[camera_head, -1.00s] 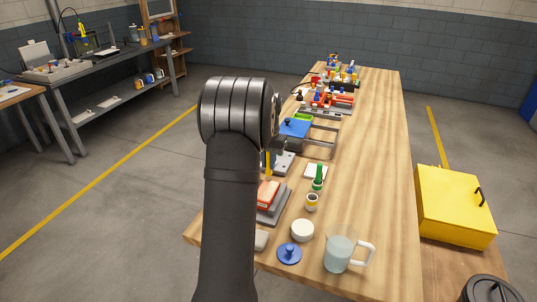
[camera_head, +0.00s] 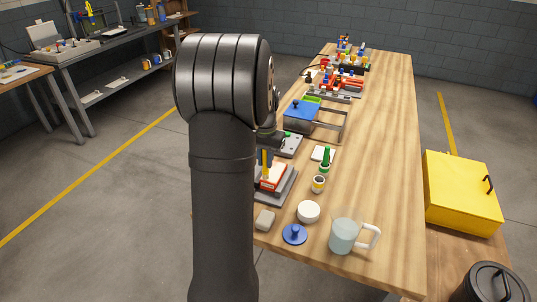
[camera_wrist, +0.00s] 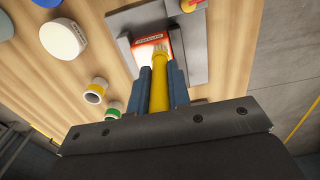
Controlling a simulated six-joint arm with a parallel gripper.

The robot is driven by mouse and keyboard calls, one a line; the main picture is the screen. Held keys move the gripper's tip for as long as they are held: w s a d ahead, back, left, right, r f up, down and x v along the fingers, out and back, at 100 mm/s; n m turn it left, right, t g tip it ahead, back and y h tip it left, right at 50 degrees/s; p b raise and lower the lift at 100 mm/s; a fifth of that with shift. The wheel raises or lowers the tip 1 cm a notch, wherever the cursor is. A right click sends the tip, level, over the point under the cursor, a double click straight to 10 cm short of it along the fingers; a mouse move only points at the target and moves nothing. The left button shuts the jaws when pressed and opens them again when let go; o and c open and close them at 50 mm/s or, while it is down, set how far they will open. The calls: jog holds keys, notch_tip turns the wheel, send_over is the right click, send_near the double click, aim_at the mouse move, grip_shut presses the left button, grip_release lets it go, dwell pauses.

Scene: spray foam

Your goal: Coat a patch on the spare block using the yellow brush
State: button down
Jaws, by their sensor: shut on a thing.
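My gripper (camera_wrist: 161,92) is shut on the yellow brush (camera_wrist: 158,82), its two blue fingers on either side of the handle. The brush points away from the wrist, and its pale tip overlaps a red block with a white label (camera_wrist: 148,41). I cannot tell whether they touch. The red block (camera_head: 274,177) lies on a grey base (camera_head: 284,190) left of the table's middle in the head view, with the brush (camera_head: 265,163) upright above it. A small beige block (camera_head: 265,220) lies nearer. I cannot tell which one is the spare block. My arm hides most of the gripper.
A white round pot (camera_head: 308,212), a blue knobbed lid (camera_head: 294,235) and a clear jug (camera_head: 343,236) stand near the front edge. A yellow-ringed cup (camera_head: 318,184) and a green-handled item (camera_head: 325,160) are close to the base. The table's right side is clear.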

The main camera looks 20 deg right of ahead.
jog(key=shift+w+d, duration=3.25)
jog(key=shift+d, duration=0.05)
notch_tip(320, 180, up, 8)
jog(key=shift+f, duration=0.15)
jog(key=shift+a+f, duration=0.1)
jog(key=shift+f, duration=3.6)
jog(key=shift+s+a+f, duration=0.2)
jog(key=shift+s+a, duration=1.1)
jog(key=shift+s, duration=0.05)
jog(key=shift+w+d+r, duration=0.1)
jog(key=shift+w+d, duration=1.3)
notch_tip(320, 180, up, 8)
